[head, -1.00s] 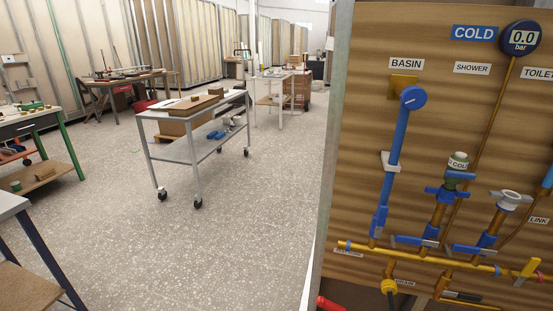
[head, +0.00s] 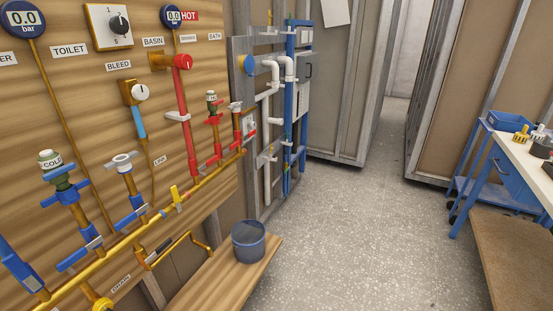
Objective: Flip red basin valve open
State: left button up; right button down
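In the head view, the red basin pipe (head: 184,95) runs down the wooden board below the BASIN label (head: 153,41). A round red fitting (head: 182,62) sits at its top. A narrow red valve lever (head: 193,168) shows at its lower end, roughly along the pipe; its exact angle is too small to tell. A shorter red branch (head: 216,130) with a green-capped fitting stands to its right. Neither of my grippers is in view.
A yellow pipe (head: 150,228) with a yellow lever (head: 177,197) crosses the board's lower part. A dark bucket (head: 248,241) stands on a wooden shelf (head: 222,278) below. Blue-handled cold valves (head: 66,195) are at left. The speckled floor (head: 345,225) is clear; a workbench (head: 520,165) stands at right.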

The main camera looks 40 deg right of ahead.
aim_at(213, 160)
jog(key=z, duration=0.75)
